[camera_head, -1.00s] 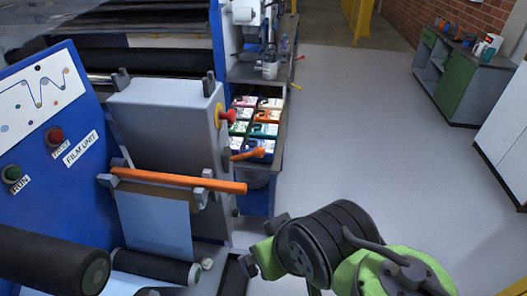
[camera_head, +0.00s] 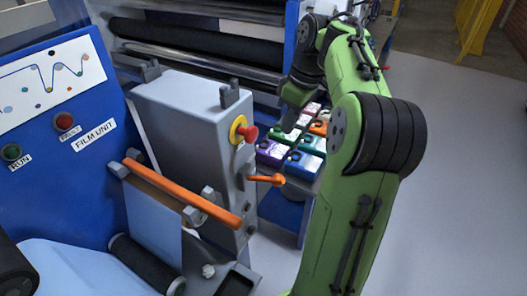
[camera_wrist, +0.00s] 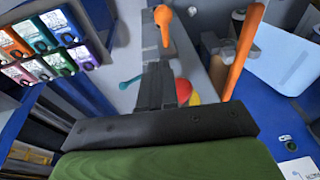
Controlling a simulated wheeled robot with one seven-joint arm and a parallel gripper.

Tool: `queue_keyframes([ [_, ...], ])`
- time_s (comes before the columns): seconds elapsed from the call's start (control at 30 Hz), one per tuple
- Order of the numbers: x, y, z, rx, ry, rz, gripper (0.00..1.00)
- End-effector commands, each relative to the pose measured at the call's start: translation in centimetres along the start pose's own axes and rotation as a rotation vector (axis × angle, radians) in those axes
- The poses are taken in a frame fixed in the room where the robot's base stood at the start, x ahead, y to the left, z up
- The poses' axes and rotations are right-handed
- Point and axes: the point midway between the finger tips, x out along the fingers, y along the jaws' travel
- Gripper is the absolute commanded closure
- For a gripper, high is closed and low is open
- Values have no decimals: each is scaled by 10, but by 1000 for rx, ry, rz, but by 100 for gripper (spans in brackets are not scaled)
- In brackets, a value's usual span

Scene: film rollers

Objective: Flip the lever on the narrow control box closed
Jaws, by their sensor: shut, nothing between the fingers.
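The narrow control box (camera_head: 185,115) is a tall grey housing beside the blue film unit panel. Its orange lever (camera_head: 266,180) sticks out from the right side, below a red button on a yellow ring (camera_head: 240,130). In the wrist view the lever (camera_wrist: 163,27) shows just beyond my fingertips. My gripper (camera_head: 288,122) is raised to the right of the box, above the lever in the head picture. It also shows in the wrist view (camera_wrist: 157,75), with its fingers together and empty. I cannot tell whether they touch the lever. The fingers partly hide the red button.
A thick orange bar (camera_head: 180,194) crosses the front of the film unit. Several coloured cartridges (camera_head: 300,150) sit on a shelf behind and right of the box. Dark rollers (camera_head: 195,45) lie behind it. Open floor (camera_head: 460,170) is to the right.

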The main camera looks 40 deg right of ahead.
Motion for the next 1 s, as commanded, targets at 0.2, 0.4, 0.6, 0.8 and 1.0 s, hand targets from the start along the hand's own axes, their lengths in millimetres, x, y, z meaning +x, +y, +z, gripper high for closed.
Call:
queue_keyframes([
  [0.2,-2,7,5,-6,8,-3,100],
  [0.4,3,7,4,-4,8,-4,100],
  [0.6,40,6,5,-5,6,-6,100],
  [0.8,84,6,4,-5,5,-6,100],
  [1.0,121,3,12,-2,6,-4,100],
])
